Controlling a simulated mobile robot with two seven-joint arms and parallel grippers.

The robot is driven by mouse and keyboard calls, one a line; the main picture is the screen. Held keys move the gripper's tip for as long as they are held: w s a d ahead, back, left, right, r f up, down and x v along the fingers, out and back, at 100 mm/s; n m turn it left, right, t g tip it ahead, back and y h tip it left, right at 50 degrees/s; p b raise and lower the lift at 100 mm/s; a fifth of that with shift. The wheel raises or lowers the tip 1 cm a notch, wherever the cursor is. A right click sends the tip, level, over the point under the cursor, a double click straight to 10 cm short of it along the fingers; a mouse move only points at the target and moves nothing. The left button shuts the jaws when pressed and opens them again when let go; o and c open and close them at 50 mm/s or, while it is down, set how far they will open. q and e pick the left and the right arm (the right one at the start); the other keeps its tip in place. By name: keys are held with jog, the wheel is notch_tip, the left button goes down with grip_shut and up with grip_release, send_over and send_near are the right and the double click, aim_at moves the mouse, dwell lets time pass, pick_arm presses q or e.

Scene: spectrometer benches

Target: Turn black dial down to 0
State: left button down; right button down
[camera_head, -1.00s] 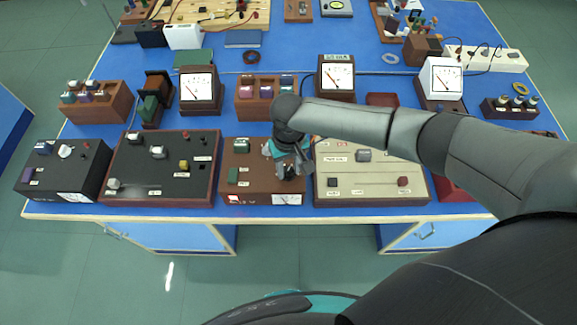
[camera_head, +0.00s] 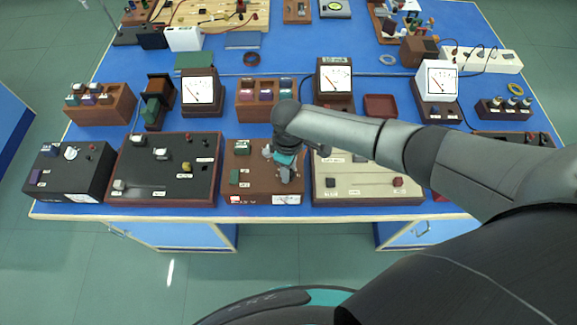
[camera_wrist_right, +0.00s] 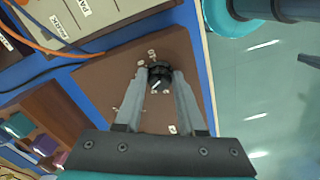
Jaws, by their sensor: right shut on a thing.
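The black dial (camera_wrist_right: 160,73) sits on the brown control box (camera_wrist_right: 95,78), among small white labels, in the right wrist view. A white mark shows on the dial; the numbers are too small to read. My right gripper (camera_wrist_right: 160,78) is shut on the dial, with one finger on each side. In the head view my right gripper (camera_head: 286,176) points down over the right part of the brown box (camera_head: 248,183) and hides the dial. My left gripper is not in view.
A cream panel (camera_head: 352,190) stands right of the brown box, and a black-topped panel (camera_head: 140,178) left of it. White-faced meters (camera_head: 198,90) and (camera_head: 334,79) stand behind. An orange cable (camera_wrist_right: 45,47) runs beside the box in the wrist view. The blue table's front edge is close.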

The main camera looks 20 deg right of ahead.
jog(key=n, duration=0.6)
jog(key=shift+w+n, duration=0.15)
jog(key=shift+n, duration=0.15)
jog(key=n, duration=0.6)
dwell(0.3)
jog(key=c, duration=0.5)
grip_release()
notch_tip(320, 180, up, 15)
jog(key=p, duration=0.1)
jog(key=shift+r, duration=0.15)
dwell(0.5)
